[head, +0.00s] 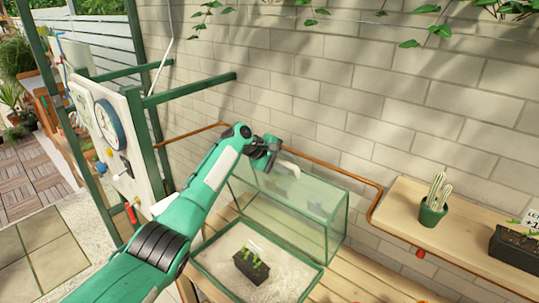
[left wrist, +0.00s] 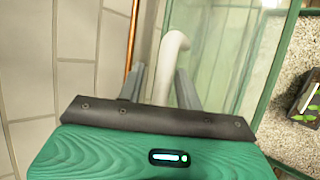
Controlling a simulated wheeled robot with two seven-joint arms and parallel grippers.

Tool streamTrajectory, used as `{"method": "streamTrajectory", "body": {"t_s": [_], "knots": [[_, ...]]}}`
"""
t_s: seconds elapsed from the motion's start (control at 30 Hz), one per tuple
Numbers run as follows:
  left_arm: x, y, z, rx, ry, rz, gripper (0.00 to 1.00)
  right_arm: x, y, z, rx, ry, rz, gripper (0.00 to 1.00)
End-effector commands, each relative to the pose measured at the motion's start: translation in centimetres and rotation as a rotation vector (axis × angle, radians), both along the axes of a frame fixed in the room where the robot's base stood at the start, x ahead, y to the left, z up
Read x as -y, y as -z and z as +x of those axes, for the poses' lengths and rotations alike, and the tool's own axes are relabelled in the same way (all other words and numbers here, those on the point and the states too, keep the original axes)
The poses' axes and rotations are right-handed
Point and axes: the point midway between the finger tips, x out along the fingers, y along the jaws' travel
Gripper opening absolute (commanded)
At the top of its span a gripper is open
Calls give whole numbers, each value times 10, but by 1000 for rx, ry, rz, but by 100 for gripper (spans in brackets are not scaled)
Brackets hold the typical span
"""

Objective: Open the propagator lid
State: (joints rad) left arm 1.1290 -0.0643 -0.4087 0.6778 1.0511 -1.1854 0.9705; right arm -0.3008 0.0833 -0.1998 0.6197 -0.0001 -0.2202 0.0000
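The propagator is a green-framed tray (head: 207,270) of pale grit on the wooden bench. Its clear glass lid (head: 300,205) stands swung up at the tray's back edge, leaving the tray open above; the lid also shows in the left wrist view (left wrist: 222,50). A white curved handle (head: 289,168) is on the lid. My left gripper (head: 275,158) is at this handle. In the left wrist view the two fingers (left wrist: 162,88) stand apart, with the handle (left wrist: 172,48) between them and a gap on the left side. My right gripper is out of view.
A black pot of seedlings (head: 251,266) stands in the tray. A brick wall (head: 330,80) with a copper pipe (head: 338,169) is close behind the lid. A potted cactus (head: 434,203) and a black planter (head: 516,248) stand on the shelf at right.

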Motion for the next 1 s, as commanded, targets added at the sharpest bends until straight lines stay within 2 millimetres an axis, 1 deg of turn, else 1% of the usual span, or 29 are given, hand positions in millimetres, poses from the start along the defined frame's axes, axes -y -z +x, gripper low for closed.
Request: {"method": "streamTrajectory", "body": {"t_s": [0.03,0.17,0.37,0.6,0.7,0.8,1.0], "knots": [[-7,3,-1,-2,-3,5,39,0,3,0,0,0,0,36],[-18,-8,-6,2,-4,4,39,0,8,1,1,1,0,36],[-44,-32,-17,6,-4,1,39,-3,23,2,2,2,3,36],[-79,-65,-32,9,-4,1,39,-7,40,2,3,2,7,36],[-88,-75,-36,7,-3,0,39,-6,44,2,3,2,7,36],[-94,-81,-39,6,-4,0,39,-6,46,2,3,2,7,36],[-97,-85,-41,5,-3,0,39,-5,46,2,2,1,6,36]]}}
